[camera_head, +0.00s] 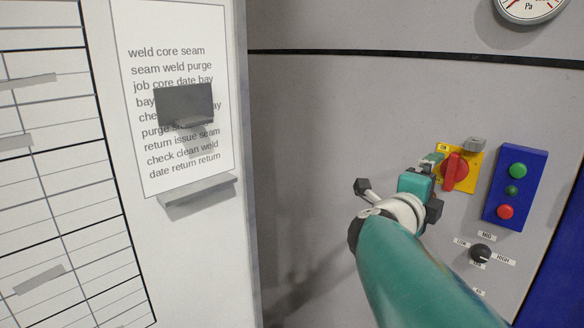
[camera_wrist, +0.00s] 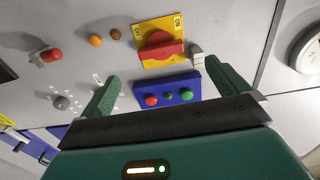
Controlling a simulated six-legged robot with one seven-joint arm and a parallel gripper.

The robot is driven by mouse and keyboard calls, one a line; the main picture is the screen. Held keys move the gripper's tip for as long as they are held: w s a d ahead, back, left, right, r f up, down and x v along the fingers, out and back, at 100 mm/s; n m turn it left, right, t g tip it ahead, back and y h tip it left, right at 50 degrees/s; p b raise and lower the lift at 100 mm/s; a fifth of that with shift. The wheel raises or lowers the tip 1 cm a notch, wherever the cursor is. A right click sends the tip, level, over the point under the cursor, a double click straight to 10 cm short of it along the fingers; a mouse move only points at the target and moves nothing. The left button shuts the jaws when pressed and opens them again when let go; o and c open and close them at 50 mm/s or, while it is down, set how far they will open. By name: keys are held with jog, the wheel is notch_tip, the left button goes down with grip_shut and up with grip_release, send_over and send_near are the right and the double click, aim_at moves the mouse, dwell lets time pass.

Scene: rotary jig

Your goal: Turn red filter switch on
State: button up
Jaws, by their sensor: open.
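The red switch (camera_head: 455,171) is a rotary handle on a yellow plate (camera_head: 474,160) on the grey panel. In the head view its grip stands near vertical. In the wrist view the red switch (camera_wrist: 161,46) lies across the yellow plate (camera_wrist: 148,25), which has an ON label in its corner. My gripper (camera_head: 432,162) is just left of the plate in the head view, partly hidden by my wrist. In the wrist view my gripper (camera_wrist: 160,74) is open and empty, its green fingers apart, with the switch ahead beyond the gap. I see no contact.
A blue box (camera_head: 516,188) with green and red buttons sits close beside the switch. A grey block (camera_head: 474,144) is at the plate's edge. A black knob (camera_head: 481,252) is below. A red lever (camera_wrist: 50,55) and an orange button (camera_wrist: 95,40) show in the wrist view.

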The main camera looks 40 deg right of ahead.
jog(key=a, duration=0.3)
jog(key=shift+s+a, duration=0.3)
jog(key=shift+a, duration=0.1)
